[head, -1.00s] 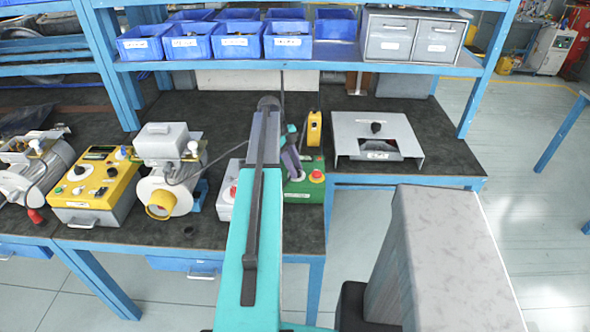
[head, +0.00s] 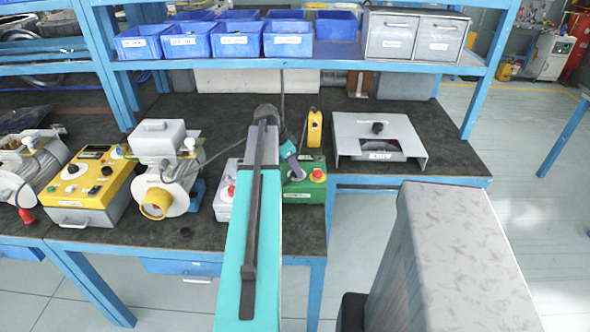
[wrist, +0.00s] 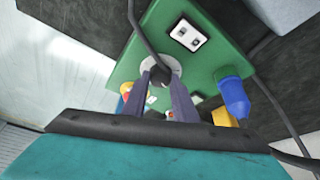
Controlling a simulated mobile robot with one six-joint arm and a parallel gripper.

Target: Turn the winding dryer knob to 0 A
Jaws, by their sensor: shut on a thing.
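A green box (head: 306,185) stands on the bench; its label is too small to read. In the wrist view its green panel (wrist: 212,72) fills the middle, with a round grey dial plate (wrist: 173,69) and a dark knob (wrist: 158,77). My gripper (wrist: 163,80) is shut on this knob, one finger on each side. In the head view my gripper (head: 292,166) reaches the box's left part, and the knob is hidden behind it. The dial marks and the knob's pointed value cannot be read.
A red button (head: 318,175) sits on the green box, right of my gripper. A blue plug (wrist: 233,97) and a dark cable are close in the wrist view. A grey box (head: 228,190) stands left, a yellow device (head: 314,128) behind. A grey stand (head: 350,130) is at right.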

